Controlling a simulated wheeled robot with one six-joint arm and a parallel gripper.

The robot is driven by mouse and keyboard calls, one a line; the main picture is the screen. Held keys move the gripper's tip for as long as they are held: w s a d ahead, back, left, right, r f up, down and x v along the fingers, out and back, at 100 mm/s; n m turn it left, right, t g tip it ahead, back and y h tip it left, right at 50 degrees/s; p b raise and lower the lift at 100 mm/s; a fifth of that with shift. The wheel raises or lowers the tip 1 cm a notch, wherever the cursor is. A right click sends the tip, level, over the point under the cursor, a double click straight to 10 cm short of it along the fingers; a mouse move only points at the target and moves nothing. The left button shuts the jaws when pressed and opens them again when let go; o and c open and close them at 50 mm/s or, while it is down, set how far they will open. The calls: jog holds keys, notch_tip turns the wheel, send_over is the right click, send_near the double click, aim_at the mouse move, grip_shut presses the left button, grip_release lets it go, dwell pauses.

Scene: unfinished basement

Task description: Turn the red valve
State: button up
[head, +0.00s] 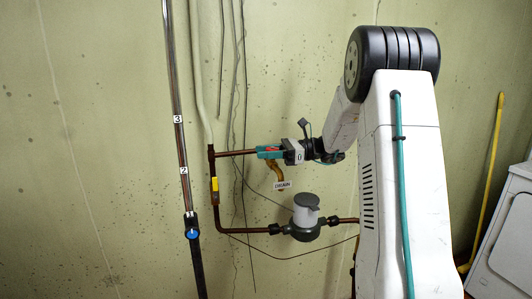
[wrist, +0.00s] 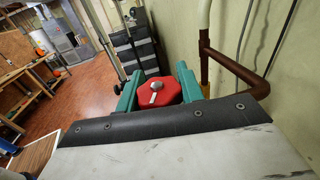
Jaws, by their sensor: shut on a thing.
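The red valve (wrist: 160,92) is a red knob with a pale stripe and a metal centre nut in the wrist view. It sits between the two teal jaws of my gripper (wrist: 157,88), which press on its sides. In the head view my gripper (head: 268,152) is at the copper pipe branch by the wall. Only a small bit of the red valve (head: 271,150) shows there between the jaws. A brass spout (head: 276,172) hangs below it, beside a tag reading DRAIN (head: 283,185).
A steel pipe with a blue knob (head: 192,234) and a copper pipe with a yellow handle (head: 214,184) stand to the left. A grey meter (head: 305,216) is below. A white appliance (head: 508,240) stands at right. Black boxes (wrist: 136,45) line the wall.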

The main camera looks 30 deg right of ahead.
dwell(0.4)
jog(key=o, duration=1)
jog(key=v, duration=0.7)
jog(key=shift+s+d, duration=0.25)
jog(key=shift+d, duration=0.1)
